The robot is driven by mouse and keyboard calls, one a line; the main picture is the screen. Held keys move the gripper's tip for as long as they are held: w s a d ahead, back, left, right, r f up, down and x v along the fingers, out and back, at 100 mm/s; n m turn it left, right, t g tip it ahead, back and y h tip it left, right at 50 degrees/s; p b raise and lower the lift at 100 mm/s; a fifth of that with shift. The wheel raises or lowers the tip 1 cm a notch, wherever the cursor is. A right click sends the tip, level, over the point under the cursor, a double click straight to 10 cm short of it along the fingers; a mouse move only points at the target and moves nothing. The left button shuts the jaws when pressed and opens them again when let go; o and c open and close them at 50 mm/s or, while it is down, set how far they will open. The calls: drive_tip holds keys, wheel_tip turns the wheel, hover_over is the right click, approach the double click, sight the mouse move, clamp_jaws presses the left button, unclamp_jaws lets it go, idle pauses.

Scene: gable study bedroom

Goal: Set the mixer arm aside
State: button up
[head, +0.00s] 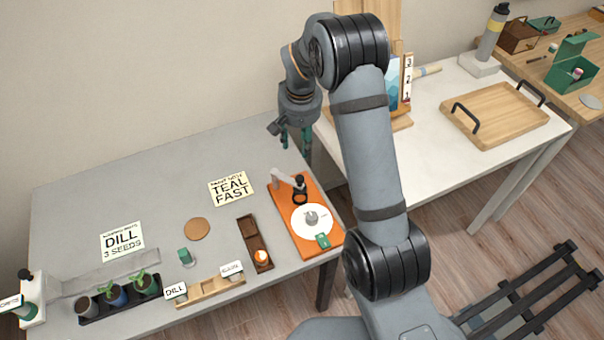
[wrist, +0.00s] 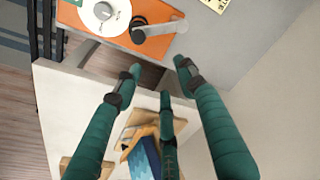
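The mixer arm (head: 284,181) is a light grey bar with a black round end, lying across the far part of an orange board (head: 329,242). It also shows in the wrist view (wrist: 165,28), where its black end sits beside a white disc (wrist: 92,12). The white disc (head: 299,226) carries a grey knob (head: 311,217) at its middle. My gripper (head: 296,147) hangs beyond the board, near the gap between the grey and white tables. In the wrist view my gripper (wrist: 158,73) has its teal fingers spread apart with nothing between them.
A "TEAL FAST" card (head: 231,188) lies left of the board. A dark tray with an orange item (head: 261,256) lies left of it too. A wooden tray (head: 510,120) sits on the white table (head: 430,170). A picture on a wooden stand (wrist: 145,155) rises beneath my fingers in the wrist view.

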sight(300, 177)
drive_tip(key=shift+m+g, duration=0.5)
drive_tip(key=shift+g, duration=0.4)
drive_tip(key=s+f, duration=0.1)
drive_tip(key=f, duration=0.2)
drive_tip(key=s+f+p, duration=0.1)
drive_tip(key=f, duration=0.2)
drive_tip(key=s+f+p, duration=0.1)
drive_tip(key=f, duration=0.2)
drive_tip(key=shift+s+d+f, duration=0.15)
drive_tip(key=shift+s+f, duration=0.1)
drive_tip(key=shift+f, duration=0.1)
drive_tip(key=shift+c, duration=0.5)
clamp_jaws()
